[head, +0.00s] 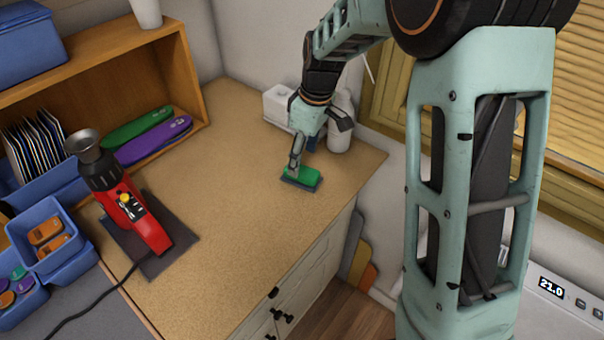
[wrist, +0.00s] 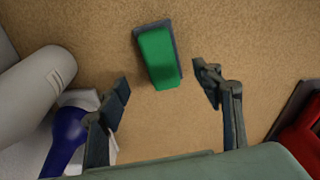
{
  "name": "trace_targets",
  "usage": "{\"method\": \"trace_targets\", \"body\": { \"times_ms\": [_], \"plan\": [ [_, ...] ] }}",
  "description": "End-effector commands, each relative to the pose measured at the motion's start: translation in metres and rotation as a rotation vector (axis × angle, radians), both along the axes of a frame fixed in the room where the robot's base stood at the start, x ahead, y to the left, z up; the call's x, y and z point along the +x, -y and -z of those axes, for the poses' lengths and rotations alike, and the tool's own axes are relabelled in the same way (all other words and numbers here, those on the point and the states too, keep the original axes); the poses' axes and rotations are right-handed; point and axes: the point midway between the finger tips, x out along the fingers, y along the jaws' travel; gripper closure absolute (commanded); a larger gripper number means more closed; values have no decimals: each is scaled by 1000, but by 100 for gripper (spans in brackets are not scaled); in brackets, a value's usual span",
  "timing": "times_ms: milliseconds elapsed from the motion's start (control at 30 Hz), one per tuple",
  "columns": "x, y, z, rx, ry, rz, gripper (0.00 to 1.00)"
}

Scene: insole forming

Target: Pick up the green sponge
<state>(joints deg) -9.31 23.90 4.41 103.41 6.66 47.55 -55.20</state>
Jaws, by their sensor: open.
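The green sponge (head: 304,175) has a dark grey layer along its side and underneath. It lies on the tan worktop near its right edge in the head view. In the wrist view the sponge (wrist: 158,58) lies just beyond the fingertips, roughly between their lines and slightly tilted. My gripper (wrist: 166,88) is open and empty, one finger to each side. In the head view my gripper (head: 296,160) is above the sponge's left end and partly hides it. I cannot tell the exact height gap.
The worktop (head: 240,130) is clear left of the sponge. A white bottle (head: 340,130) and a white box (head: 279,104) stand behind it near the wall. A blue item (wrist: 66,130) is near my left finger. A red heat tool (head: 135,215) lies on a dark mat (head: 180,238).

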Motion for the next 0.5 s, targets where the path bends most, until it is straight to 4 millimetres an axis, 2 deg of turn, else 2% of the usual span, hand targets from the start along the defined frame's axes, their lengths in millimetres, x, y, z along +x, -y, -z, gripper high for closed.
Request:
{"method": "trace_targets", "body": {
  "times_ms": [300,500],
  "plan": [
    [-4,-2,40,-1,-3,0,40],
    [-2,-4,53,0,1,0,40]
  ]
}}
